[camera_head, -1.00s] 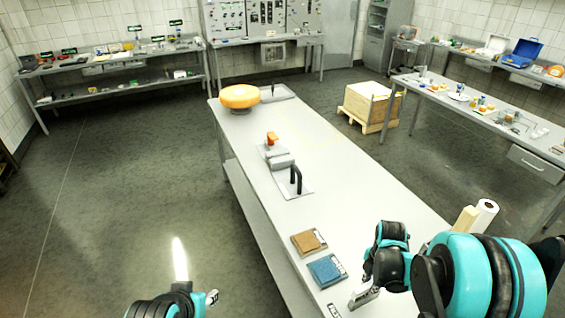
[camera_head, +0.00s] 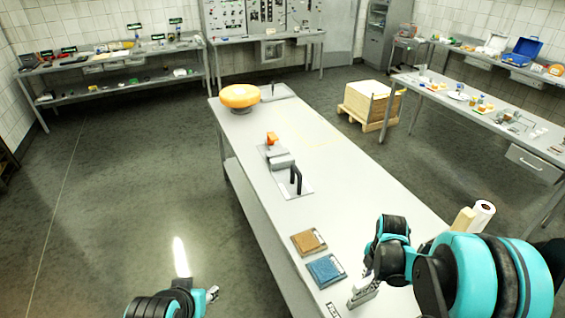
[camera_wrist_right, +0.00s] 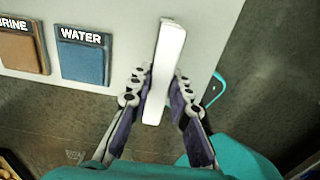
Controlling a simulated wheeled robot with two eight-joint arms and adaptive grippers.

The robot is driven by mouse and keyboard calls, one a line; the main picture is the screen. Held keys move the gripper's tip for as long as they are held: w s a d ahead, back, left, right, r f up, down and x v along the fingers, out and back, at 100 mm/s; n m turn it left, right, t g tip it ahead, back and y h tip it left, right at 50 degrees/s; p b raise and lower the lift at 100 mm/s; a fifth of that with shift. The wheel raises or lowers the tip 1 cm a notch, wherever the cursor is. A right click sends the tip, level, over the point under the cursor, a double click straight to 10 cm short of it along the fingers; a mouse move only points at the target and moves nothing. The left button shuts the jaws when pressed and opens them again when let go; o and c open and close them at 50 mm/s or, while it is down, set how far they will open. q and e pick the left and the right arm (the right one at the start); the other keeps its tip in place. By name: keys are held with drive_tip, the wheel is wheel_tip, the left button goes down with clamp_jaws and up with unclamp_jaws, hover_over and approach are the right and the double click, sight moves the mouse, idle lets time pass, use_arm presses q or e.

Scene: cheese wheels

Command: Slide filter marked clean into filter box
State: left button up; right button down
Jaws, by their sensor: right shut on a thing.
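My right gripper (camera_head: 362,292) is over the near right part of the long table. In the right wrist view the gripper (camera_wrist_right: 160,92) is shut on a pale, narrow slab (camera_wrist_right: 168,55), held on edge between its fingers. This may be the filter; no clean mark shows on the side I see. In the head view the slab is mostly hidden or too small to make out. My left gripper (camera_head: 212,293) is at the bottom, left of the table, over the floor; its opening is too small to judge. I cannot identify the filter box for sure.
A brown pad marked BRINE (camera_wrist_right: 22,48) and a blue pad marked WATER (camera_wrist_right: 83,58) lie left of the right gripper. Farther along the table (camera_head: 325,215) are a grey plate with black handles (camera_head: 295,180) and an orange cheese wheel (camera_head: 239,96).

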drive_tip(key=shift+r+p, duration=0.65)
drive_tip(key=shift+r, duration=0.4)
drive_tip(key=shift+r+p, duration=0.9)
drive_tip(key=shift+r, duration=0.65)
drive_tip(key=shift+f, duration=0.1)
